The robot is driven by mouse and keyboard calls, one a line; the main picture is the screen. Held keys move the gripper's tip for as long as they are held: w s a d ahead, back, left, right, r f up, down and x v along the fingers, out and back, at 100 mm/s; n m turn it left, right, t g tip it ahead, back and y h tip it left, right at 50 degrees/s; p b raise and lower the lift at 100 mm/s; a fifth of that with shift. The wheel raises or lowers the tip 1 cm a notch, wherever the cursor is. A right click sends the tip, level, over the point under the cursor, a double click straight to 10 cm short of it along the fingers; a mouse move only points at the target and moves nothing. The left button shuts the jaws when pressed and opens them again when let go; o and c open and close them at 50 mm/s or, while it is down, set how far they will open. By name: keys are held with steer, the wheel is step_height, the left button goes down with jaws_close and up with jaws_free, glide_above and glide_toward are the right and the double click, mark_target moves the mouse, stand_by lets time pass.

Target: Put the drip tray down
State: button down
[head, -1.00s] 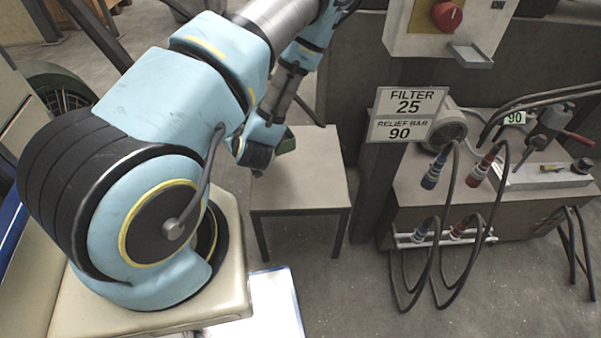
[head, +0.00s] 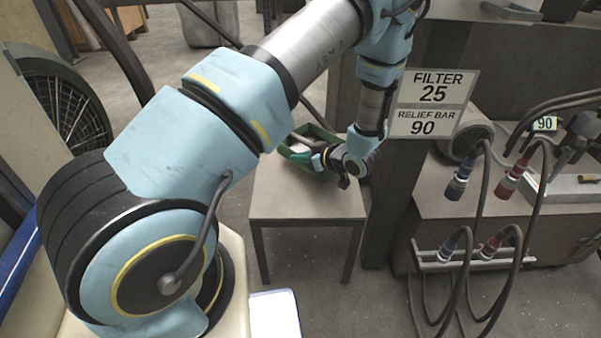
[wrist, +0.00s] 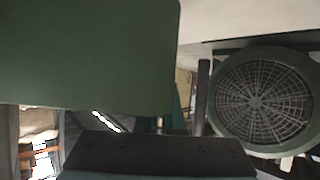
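The drip tray (head: 294,154) is a green, open, box-like tray above or on the far part of a small grey table (head: 290,204); I cannot tell whether it touches the top. Something pale shows inside it. My gripper (head: 318,160) is at the tray's right side and seems shut on it, though the fingertips are hidden. In the wrist view the tray (wrist: 85,55) is a large plain green surface very close to the camera, above the dark gripper body.
A dark post stands just right of the table, with a sign (head: 432,104) reading FILTER 25, RELIEF BAR 90. Hoses and a grey bench (head: 500,215) are farther right. A round fan-like grille (head: 72,108) is at left. The table's front is bare.

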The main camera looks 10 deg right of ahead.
mark_target(305, 170)
steer(key=shift+f+b, duration=0.4)
steer(key=shift+f, duration=2)
steer(key=c, duration=1.5)
jaws_free()
steer(key=shift+f, duration=0.15)
steer(key=o, duration=0.5)
steer(key=shift+c, duration=0.2)
